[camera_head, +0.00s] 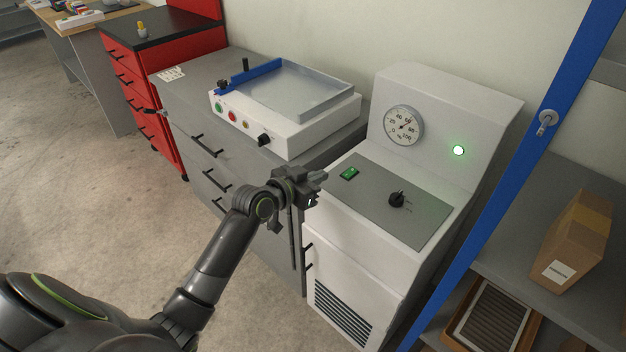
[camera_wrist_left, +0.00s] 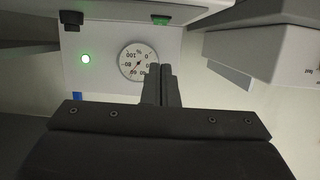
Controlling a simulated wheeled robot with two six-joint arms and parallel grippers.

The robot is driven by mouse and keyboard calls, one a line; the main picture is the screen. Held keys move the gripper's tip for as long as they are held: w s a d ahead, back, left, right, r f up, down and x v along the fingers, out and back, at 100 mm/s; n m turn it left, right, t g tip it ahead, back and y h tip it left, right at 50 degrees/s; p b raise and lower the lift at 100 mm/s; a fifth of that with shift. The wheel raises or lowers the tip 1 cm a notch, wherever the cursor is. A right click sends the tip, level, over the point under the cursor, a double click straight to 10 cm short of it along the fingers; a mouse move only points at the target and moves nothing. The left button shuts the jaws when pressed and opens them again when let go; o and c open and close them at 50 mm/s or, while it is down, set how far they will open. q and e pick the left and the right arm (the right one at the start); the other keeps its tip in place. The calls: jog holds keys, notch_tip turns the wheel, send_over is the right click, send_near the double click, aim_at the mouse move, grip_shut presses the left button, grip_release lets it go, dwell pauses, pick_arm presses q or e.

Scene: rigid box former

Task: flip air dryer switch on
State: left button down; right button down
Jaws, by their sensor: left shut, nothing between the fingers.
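The air dryer (camera_head: 447,121) is a white cabinet with a sloped grey panel. A green rocker switch (camera_head: 349,173) sits at the panel's upper left and looks lit. A green lamp (camera_head: 458,150) glows on the upright face. My left gripper (camera_head: 318,177) is shut and empty, just left of the switch, with a small gap in the picture. In the left wrist view, turned upside down, the shut fingers (camera_wrist_left: 161,84) show below the green switch (camera_wrist_left: 160,20), and the lit lamp (camera_wrist_left: 85,58) and gauge (camera_wrist_left: 138,61) lie beyond. My right gripper is not in view.
A black knob (camera_head: 397,199) stands on the panel right of the switch. A blue post (camera_head: 500,185) and shelf with a cardboard box (camera_head: 574,240) stand at right.

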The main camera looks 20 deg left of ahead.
pick_arm(q)
jog(key=shift+s+a+r, duration=0.1)
jog(key=shift+s+a, duration=0.15)
jog(key=shift+s, duration=0.45)
jog(key=s+a+f+n+g+y, duration=0.1)
jog(key=s+a+f+g+y, duration=0.3)
jog(key=f, duration=0.7)
jog(key=s+a+f+n+h, duration=0.15)
jog(key=s+f, duration=0.35)
jog(key=f, duration=0.5)
jog(key=s+a+f+n+g+y, duration=0.2)
jog(key=s+f, duration=0.3)
jog(key=f, duration=0.6)
jog(key=s+f+g, duration=0.2)
jog(key=s+f, duration=0.4)
jog(key=s, duration=0.6)
jog(key=s+d+f+g+y+p, duration=0.1)
jog(key=s+f, duration=0.5)
jog(key=s, duration=0.6)
jog(key=s+f+g, duration=0.3)
jog(key=s+f, duration=0.3)
jog(key=s, duration=0.7)
jog(key=shift+d+f+g, duration=0.2)
jog(key=shift+f+g, duration=0.1)
jog(key=shift+f, duration=0.1)
jog(key=shift+s+y, duration=0.1)
jog(key=shift+y, duration=0.15)
